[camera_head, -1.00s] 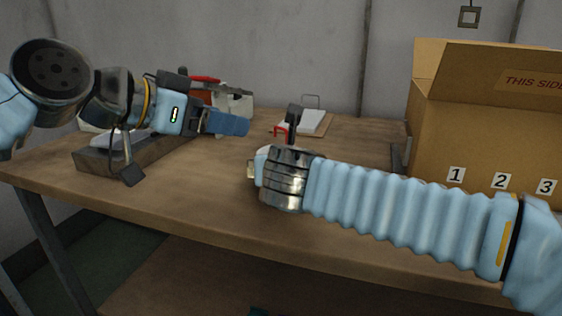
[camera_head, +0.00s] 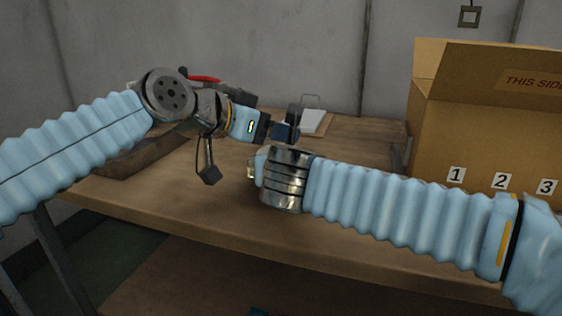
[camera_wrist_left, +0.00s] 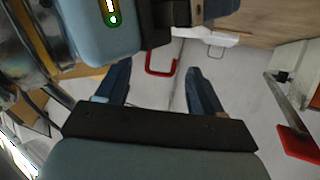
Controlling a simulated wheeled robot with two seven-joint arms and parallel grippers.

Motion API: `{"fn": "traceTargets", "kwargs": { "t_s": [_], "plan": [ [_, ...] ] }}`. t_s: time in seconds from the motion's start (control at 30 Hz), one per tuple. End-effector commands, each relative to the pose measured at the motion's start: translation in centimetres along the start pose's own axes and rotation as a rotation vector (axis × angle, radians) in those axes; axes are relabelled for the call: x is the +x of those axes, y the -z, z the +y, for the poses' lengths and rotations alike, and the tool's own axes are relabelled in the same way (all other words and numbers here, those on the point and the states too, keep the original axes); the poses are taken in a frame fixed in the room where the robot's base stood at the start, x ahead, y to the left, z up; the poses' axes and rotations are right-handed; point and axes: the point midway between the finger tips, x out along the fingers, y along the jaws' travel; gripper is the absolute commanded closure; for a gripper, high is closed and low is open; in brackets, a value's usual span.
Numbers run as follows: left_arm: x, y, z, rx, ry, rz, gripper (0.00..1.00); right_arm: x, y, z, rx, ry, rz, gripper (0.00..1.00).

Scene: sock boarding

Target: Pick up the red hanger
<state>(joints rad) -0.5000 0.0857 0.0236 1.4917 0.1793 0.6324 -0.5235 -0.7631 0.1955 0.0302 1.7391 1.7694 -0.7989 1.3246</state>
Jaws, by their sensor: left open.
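The red hanger (camera_wrist_left: 162,71) shows in the left wrist view as a small red U-shaped bar, its upper end partly hidden by the dark part of my right gripper. It lies between the two blue fingers of my left gripper (camera_wrist_left: 156,77), near their tips, with a gap on each side. In the head view my left gripper (camera_head: 284,132) is just behind my right wrist, and the hanger is hidden there. My left gripper is open. My right gripper shows partly at the top of the left wrist view; its jaw is cut off and its state is unclear.
A wooden table (camera_head: 190,215) spans the middle. A large cardboard box (camera_head: 500,135) with number labels stands at the right. A white board (camera_head: 313,121) lies at the back. A red bar (camera_head: 204,79) shows behind my left arm. My two arms are very close together.

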Motion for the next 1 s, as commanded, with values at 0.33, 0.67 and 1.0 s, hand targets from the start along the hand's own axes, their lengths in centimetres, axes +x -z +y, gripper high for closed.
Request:
{"fn": "traceTargets", "kwargs": {
  "t_s": [0.33, 0.67, 1.0],
  "plan": [
    [0.0, 0.0, 0.0, 0.0, 0.0, -0.001, 0.8, 0.0, 0.0, 0.0, 0.0, 0.0, 0.0, 0.34],
    [0.0, 0.0, 0.0, 0.0, 0.0, -0.001, 1.0, 0.0, 0.0, 0.0, 0.0, 0.0, 0.0, 0.34],
    [-0.6, 1.4, 0.0, 0.003, -0.001, 0.001, 1.0, 0.0, 0.0, 0.0, 0.0, 0.0, 0.0, 0.34]
  ]
}}
